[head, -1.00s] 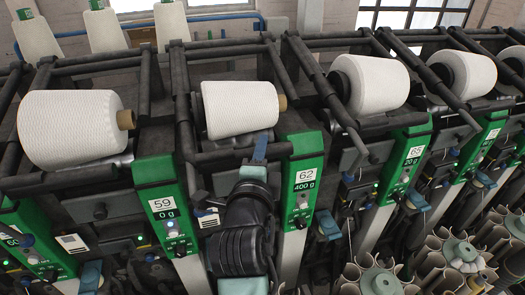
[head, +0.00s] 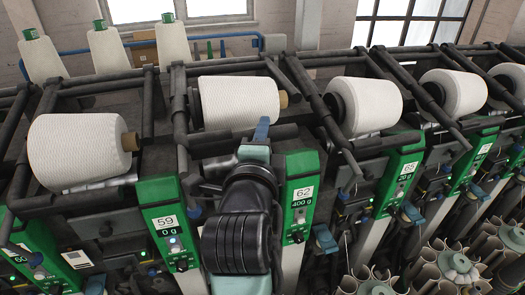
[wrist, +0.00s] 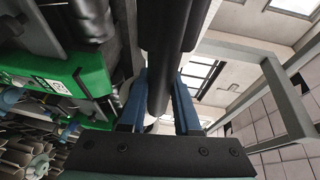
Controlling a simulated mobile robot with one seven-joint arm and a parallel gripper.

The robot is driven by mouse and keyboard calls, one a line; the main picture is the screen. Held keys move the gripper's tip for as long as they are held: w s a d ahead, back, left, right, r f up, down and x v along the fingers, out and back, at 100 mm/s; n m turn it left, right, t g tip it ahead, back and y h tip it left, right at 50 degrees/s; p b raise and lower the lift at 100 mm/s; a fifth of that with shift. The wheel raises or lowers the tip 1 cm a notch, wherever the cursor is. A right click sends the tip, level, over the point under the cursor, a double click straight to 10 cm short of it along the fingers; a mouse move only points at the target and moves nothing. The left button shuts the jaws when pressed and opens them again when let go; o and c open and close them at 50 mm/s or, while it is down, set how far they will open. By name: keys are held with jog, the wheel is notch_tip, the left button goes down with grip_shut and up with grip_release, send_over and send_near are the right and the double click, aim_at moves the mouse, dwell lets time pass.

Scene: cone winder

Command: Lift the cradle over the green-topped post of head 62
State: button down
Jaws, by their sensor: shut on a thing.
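My gripper (head: 262,130) is shut on the front bar of the black cradle (head: 215,142) at head 62. In the wrist view my gripper's blue fingers (wrist: 160,95) lie on both sides of the dark bar (wrist: 158,60). The cradle carries a white cone (head: 238,102) with a tan tube end. The green-topped post (head: 302,165) of head 62, labelled 62 and 400 g, stands just right of my gripper. The bar's right end appears above the post top; the depth between them is hard to tell. My wrist hides part of the machine below.
Head 59's post (head: 160,215) and its cone (head: 80,150) are at left. Head 65's post (head: 400,175) and its cone (head: 365,105) are at right. Black frame arms run between the heads. Bobbin holders (head: 455,265) fill the lower right.

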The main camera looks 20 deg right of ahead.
dwell(0.3)
jog(key=c, duration=0.6)
grip_release()
jog(key=shift+p+v, duration=1.6)
jog(key=shift+v, duration=4.8)
jog(key=shift+r, duration=0.1)
